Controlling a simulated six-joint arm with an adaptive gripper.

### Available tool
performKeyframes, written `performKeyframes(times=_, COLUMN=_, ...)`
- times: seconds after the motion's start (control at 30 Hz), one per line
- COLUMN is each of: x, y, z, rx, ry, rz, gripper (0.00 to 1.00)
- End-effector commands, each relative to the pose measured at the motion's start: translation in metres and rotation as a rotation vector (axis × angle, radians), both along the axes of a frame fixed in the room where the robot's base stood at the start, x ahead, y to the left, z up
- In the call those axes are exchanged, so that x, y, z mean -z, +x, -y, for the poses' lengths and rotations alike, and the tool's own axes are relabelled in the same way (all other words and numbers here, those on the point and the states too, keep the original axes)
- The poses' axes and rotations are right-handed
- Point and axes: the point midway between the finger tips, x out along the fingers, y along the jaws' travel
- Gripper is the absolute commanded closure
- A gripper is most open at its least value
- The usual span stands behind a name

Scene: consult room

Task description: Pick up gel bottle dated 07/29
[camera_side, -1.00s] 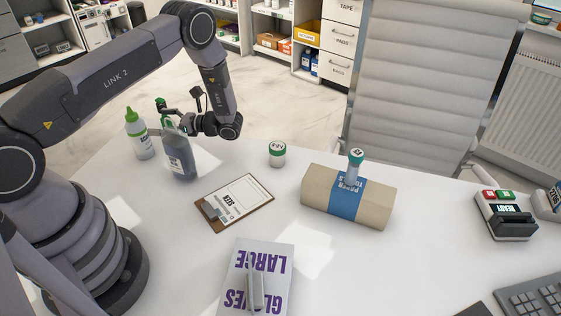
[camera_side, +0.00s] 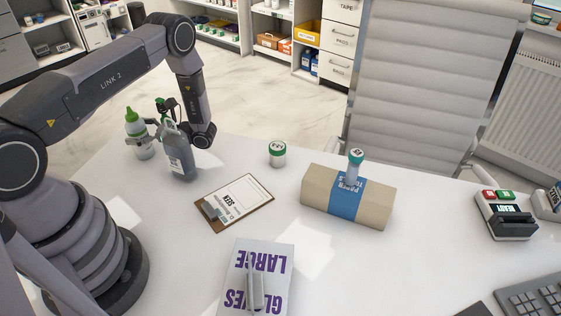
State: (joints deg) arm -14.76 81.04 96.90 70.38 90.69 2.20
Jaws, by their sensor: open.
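Two bottles stand at the table's far left, and I cannot read a date on either. One is a white squeeze bottle (camera_side: 145,151) with a green pointed cap. The other is a grey bottle (camera_side: 181,163) with a dark green top, just right of it. My gripper (camera_side: 146,133) is open at the white bottle's upper part, with its fingers near the bottle's neck. The grey bottle partly covers my gripper. I cannot tell whether the fingers touch the white bottle.
A glove box (camera_side: 240,262) is at the front. The table between them is clear.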

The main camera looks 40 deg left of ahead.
Motion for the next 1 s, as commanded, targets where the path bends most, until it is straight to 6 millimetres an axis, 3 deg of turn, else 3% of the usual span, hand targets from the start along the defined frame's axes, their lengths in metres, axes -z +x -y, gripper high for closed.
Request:
performKeyframes(times=0.07, x=0.0, y=0.0, z=0.0, rx=0.0, ry=0.0, rz=0.0, gripper=0.14)
performKeyframes(times=0.6, x=0.0, y=0.0, z=0.0, rx=0.0, ry=0.0, rz=0.0, gripper=0.84)
performKeyframes(times=0.87, x=-0.003, y=0.001, z=0.0, rx=0.0, ry=0.001, rz=0.002, gripper=0.85)
performKeyframes(times=1.0, x=-0.021, y=0.001, z=0.0, rx=0.0, ry=0.002, rz=0.003, gripper=0.85)
